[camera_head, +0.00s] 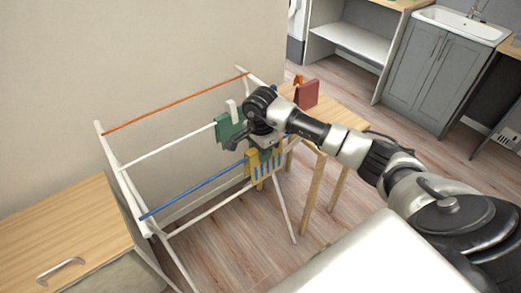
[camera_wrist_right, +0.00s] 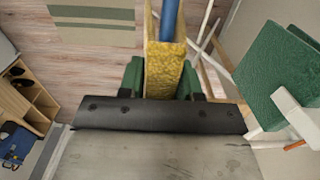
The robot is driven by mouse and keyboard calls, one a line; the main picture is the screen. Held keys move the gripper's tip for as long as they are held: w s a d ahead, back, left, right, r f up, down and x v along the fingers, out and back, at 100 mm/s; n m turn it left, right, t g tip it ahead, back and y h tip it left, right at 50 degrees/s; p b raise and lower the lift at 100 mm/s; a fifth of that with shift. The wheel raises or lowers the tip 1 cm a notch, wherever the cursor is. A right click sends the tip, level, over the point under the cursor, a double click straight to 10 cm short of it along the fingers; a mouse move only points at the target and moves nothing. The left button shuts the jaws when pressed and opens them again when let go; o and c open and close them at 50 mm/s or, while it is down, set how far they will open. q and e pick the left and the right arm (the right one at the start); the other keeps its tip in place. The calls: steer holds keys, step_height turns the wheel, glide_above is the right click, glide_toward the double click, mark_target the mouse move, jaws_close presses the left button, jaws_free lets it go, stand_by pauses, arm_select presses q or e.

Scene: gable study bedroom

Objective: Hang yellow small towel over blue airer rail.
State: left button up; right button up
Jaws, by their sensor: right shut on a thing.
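The yellow towel (camera_head: 264,168) with blue stripes hangs at the right end of the blue rail (camera_head: 190,191) of the white airer. In the wrist view the blue rail (camera_wrist_right: 170,18) runs in between two sides of the yellow towel (camera_wrist_right: 165,72), so the towel appears to straddle it. My right gripper (camera_wrist_right: 160,82) is shut on the towel, with its green-padded fingers on either side. In the head view my right gripper (camera_head: 264,146) is directly above the towel, and the wrist hides part of the rail's far end. My left gripper is not in view.
A green cloth (camera_head: 229,130) hangs on the middle white rail, close beside my wrist. An orange rail (camera_head: 175,103) is behind. A red item (camera_head: 306,95) is near the wooden table (camera_head: 340,112). A wooden-topped cabinet (camera_head: 62,232) stands left; a white surface (camera_head: 375,262) lies in front.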

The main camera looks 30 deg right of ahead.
steer(key=o, duration=1)
step_height(320, 180, up, 11)
steer(key=shift+f+b, duration=0.1)
steer(key=shift+b, duration=0.95)
step_height(320, 180, up, 7)
steer(key=p, duration=0.4)
